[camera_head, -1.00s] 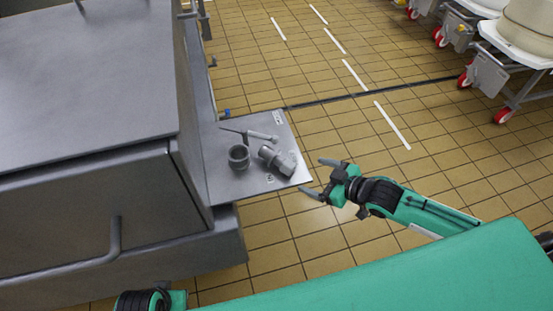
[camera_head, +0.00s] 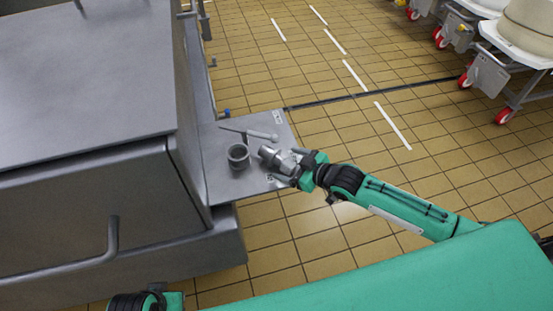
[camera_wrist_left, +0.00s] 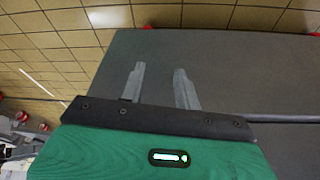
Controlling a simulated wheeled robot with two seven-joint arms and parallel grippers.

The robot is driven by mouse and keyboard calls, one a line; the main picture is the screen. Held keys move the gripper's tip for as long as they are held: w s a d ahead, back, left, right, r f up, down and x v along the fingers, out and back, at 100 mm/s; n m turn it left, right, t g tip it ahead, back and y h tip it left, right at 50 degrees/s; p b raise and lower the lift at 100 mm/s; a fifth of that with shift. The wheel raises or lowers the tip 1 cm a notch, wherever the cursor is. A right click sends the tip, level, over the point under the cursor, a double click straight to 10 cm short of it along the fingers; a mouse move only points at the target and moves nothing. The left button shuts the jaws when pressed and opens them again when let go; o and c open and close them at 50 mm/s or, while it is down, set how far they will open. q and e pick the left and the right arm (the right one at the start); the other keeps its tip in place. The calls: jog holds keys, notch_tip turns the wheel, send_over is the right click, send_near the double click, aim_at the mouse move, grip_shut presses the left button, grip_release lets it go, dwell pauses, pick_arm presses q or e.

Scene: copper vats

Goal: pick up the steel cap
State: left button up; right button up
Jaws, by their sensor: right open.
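A short, hollow grey metal cup (camera_head: 238,157) stands open end up on the small metal shelf (camera_head: 222,185). A grey cylindrical metal fitting (camera_head: 269,153) lies to its right. I cannot tell for certain which of the two is the steel cap. My right gripper (camera_head: 285,167) is open at the fitting's right end, with its fingers on either side of that end and partly hiding it. In the left wrist view, my left gripper (camera_wrist_left: 159,84) is open and empty, its two fingers apart. The head view does not show its fingers.
A thin metal tool with a handle (camera_head: 255,135) lies behind the cup and fitting. A large grey metal cabinet (camera_head: 85,85) borders the shelf on the left. The tiled floor (camera_head: 345,130) right of the shelf is clear. Wheeled carts (camera_head: 490,72) stand at far right.

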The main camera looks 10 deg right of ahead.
aim_at(284, 161)
jog(key=x, duration=0.2)
jog(key=shift+w+a+f, duration=0.15)
jog(key=shift+w+a, duration=0.1)
jog(key=shift+a, duration=0.05)
jog(key=shift+w+a+f, duration=0.1)
jog(key=shift+w+a, duration=0.1)
jog(key=shift+w, duration=0.05)
pick_arm(q)
jog(key=shift+r, duration=0.8)
pick_arm(e)
jog(key=c, duration=1.2)
pick_arm(q)
jog(key=shift+f, duration=0.1)
pick_arm(e)
jog(key=shift+c, duration=0.2)
